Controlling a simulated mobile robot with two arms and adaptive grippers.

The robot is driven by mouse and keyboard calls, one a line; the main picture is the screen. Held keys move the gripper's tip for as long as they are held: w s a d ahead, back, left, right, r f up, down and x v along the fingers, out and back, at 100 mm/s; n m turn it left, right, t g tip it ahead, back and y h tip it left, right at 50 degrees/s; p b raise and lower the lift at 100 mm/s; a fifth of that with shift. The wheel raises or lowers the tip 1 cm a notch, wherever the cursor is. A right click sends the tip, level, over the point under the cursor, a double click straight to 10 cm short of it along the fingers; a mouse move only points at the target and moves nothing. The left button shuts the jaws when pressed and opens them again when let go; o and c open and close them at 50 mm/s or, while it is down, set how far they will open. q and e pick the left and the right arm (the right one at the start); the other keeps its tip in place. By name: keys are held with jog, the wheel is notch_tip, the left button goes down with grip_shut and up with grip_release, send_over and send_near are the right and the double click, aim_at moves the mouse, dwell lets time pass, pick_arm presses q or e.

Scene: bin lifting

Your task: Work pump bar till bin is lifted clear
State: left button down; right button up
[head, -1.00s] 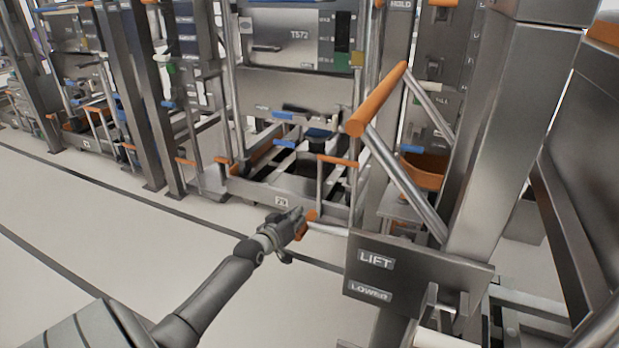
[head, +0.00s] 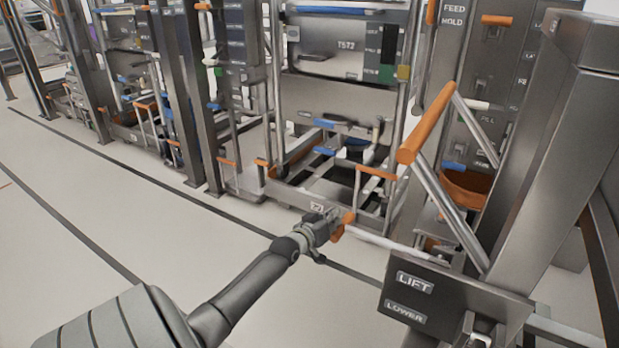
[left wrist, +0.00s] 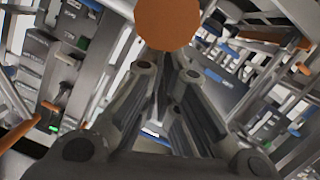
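A silver pump bar (head: 385,241) with an orange grip (head: 343,226) on its left end comes out from behind the panel marked LIFT and LOWER (head: 455,305). My left gripper (head: 332,222) is at this orange grip and appears shut on it. In the left wrist view the round orange end of the grip (left wrist: 167,22) covers the fingertips, and the fingers converge towards it. Part of the hold is hidden. My right gripper is not in view. I cannot tell which thing is the bin to be lifted.
A large slanted orange handle (head: 425,122) on silver struts rises above the panel, beside a thick metal post (head: 550,150). Behind stands a row of machines, one marked T572 (head: 346,46). An orange tub (head: 466,187) sits between them. The pale floor at left (head: 90,220) is clear.

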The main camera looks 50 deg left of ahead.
pick_arm(q)
jog(key=p+v, duration=0.3)
jog(key=v, duration=0.7)
jog(key=shift+r, duration=0.2)
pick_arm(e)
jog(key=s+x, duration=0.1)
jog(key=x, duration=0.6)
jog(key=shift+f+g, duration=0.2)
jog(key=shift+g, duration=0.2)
pick_arm(q)
jog(key=shift+a, duration=0.2)
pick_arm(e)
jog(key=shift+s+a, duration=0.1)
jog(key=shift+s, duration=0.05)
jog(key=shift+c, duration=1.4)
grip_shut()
pick_arm(q)
jog(key=s+d+f+m+g+h, duration=0.25)
jog(key=s+d+f, duration=0.35)
jog(key=d, duration=0.4)
jog(key=s+d+f+m+g+h, duration=0.1)
jog(key=s+d+f+m+g, duration=0.25)
jog(key=d+f, duration=0.5)
jog(key=s+d+f+m+g, duration=0.1)
jog(key=s+d+g, duration=0.5)
jog(key=s+d, duration=0.6)
jog(key=shift+s+f+m, duration=0.4)
jog(key=shift+s+m, duration=0.2)
jog(key=shift+m, duration=0.2)
